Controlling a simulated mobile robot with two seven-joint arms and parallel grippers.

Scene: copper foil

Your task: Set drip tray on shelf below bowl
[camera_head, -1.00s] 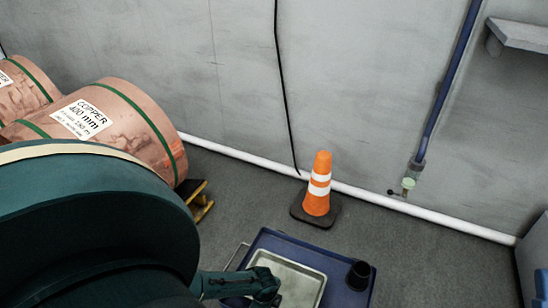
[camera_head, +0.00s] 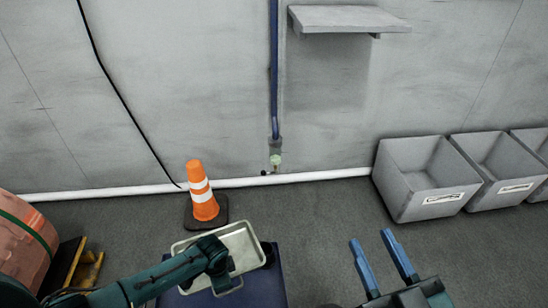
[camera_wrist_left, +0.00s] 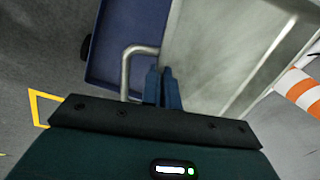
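The drip tray (camera_head: 243,240) is a shallow metal tray with wire handles, tilted over the blue cart top. My left gripper (camera_head: 218,262) is at its near side. In the left wrist view, the fingers (camera_wrist_left: 162,72) are close together at the tray's handle (camera_wrist_left: 126,70), beside the tray wall (camera_wrist_left: 205,50); the exact grip is partly hidden. A grey shelf (camera_head: 345,18) juts from the wall at the top. I see no clear bowl. My right gripper (camera_head: 370,238) is open and empty, fingers apart over the floor.
An orange cone (camera_head: 203,195) stands behind. Grey bins (camera_head: 425,180) line the wall at right. A blue pipe (camera_head: 274,70) runs down the wall. Floor between is clear.

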